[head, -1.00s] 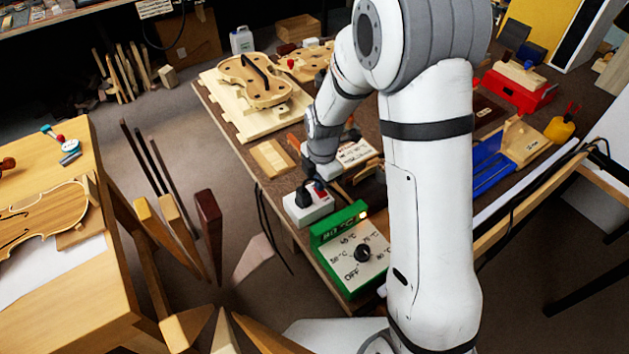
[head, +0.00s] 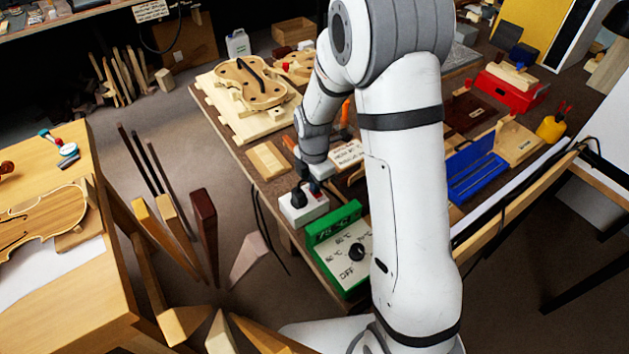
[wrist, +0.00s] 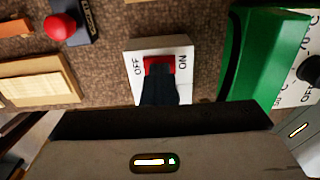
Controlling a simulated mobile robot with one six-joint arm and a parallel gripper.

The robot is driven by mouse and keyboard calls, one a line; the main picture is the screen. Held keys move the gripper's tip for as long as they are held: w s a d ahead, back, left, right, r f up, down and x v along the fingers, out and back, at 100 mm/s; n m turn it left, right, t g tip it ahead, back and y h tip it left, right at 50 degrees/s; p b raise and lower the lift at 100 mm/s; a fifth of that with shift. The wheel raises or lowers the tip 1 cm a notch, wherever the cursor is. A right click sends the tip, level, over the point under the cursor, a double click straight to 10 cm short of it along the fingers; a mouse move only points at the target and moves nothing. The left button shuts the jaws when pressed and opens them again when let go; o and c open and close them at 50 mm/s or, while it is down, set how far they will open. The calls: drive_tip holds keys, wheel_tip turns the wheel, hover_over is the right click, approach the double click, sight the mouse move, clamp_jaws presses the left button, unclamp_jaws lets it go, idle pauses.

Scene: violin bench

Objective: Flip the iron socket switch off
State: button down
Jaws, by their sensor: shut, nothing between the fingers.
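I cannot tell contact or which way the rocker is tilted. In the head view my gripper (head: 315,184) is at the switch, partly hiding it.
A green temperature box (head: 334,222) with a black knob stands close in front of the socket. A pale wood block (head: 268,160) and a violin body (head: 250,85) lie behind. A red-knobbed item (wrist: 60,26) shows at upper left in the wrist view.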

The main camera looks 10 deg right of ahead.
drive_tip(key=shift+s+d+f, duration=0.15)
drive_tip(key=shift+s+f, duration=0.3)
drive_tip(key=shift+s, duration=0.15)
drive_tip(key=shift+r, duration=0.1)
drive_tip(key=shift+r+p, duration=0.25)
drive_tip(key=shift+p, duration=0.05)
wheel_tip(320, 180, up, 14)
drive_tip(key=w+p, duration=0.1)
drive_tip(key=p, duration=0.1)
drive_tip(key=shift+r, duration=0.15)
drive_tip(key=shift+w, duration=0.1)
